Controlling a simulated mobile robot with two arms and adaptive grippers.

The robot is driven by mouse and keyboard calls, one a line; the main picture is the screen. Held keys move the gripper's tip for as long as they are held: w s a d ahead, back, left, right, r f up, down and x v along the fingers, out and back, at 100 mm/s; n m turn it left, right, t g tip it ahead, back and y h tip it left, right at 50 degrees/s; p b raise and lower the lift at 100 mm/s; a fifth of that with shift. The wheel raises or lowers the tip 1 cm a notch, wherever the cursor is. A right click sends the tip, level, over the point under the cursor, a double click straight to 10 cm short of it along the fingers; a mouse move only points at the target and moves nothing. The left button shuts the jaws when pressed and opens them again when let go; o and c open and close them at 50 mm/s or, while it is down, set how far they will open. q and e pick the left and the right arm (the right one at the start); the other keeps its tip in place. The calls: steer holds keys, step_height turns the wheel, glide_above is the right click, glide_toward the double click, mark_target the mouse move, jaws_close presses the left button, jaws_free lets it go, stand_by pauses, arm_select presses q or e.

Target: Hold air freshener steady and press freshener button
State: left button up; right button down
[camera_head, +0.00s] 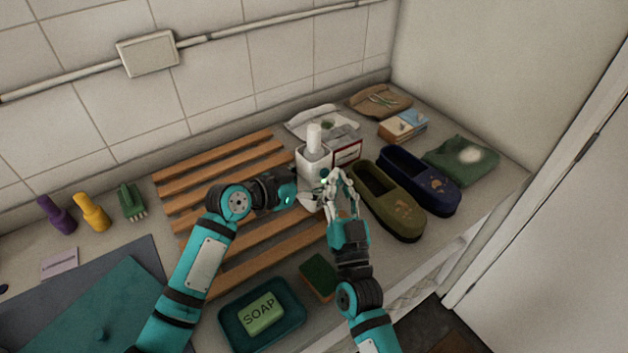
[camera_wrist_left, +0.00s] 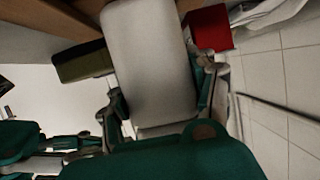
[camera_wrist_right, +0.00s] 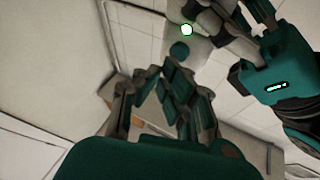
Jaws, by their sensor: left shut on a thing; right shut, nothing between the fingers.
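The air freshener (camera_head: 311,158) is a pale upright unit at the right end of the wooden slats. My left gripper (camera_head: 304,192) is shut on its lower part from the left. In the left wrist view the pale body (camera_wrist_left: 150,55) fills the space between the fingers. My right gripper (camera_head: 337,178) is shut and empty, just in front of the freshener's right side. The right fingertips (camera_wrist_right: 155,72) appear close below the button; contact cannot be told.
An olive slipper (camera_head: 388,205) and a navy slipper (camera_head: 422,180) lie right of my right gripper. A red-and-white box (camera_head: 346,150) stands just behind the freshener. A soap dish (camera_head: 288,322) and sponge (camera_head: 318,277) lie in front. The left slats (camera_head: 190,190) are clear.

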steer(key=s+d, duration=0.3)
steer(key=s, duration=0.1)
steer(key=shift+s+d, duration=0.3)
steer(key=shift+d, duration=0.1)
arm_select(q)
steer(key=o, duration=1.6)
steer(key=v, duration=1.2)
steer(key=shift+s+f, duration=0.1)
arm_select(e)
steer(key=shift+s+f, duration=0.1)
